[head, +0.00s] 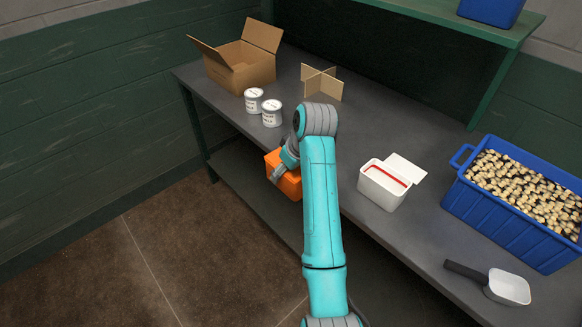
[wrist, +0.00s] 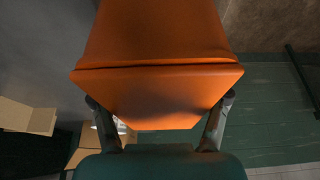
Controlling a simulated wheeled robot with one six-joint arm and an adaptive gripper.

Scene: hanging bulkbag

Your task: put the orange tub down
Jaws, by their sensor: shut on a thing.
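The orange tub (head: 290,183) is at the front edge of the grey bench in the head view, partly hidden behind my arm. It also fills the upper middle of the wrist view (wrist: 155,95). My gripper (wrist: 160,115) is shut on the tub, with one finger on each side of it. In the head view my gripper (head: 284,168) is over the tub's top and mostly hidden by my arm. I cannot tell whether the tub's base touches the bench.
On the grey bench (head: 345,140) stand an open cardboard box (head: 240,68), two white tins (head: 271,114), a cardboard divider (head: 321,84), a white open-lidded container (head: 384,186), a blue crate (head: 500,215) of pale pieces and a white scoop (head: 506,288). A shelf (head: 460,15) overhangs behind.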

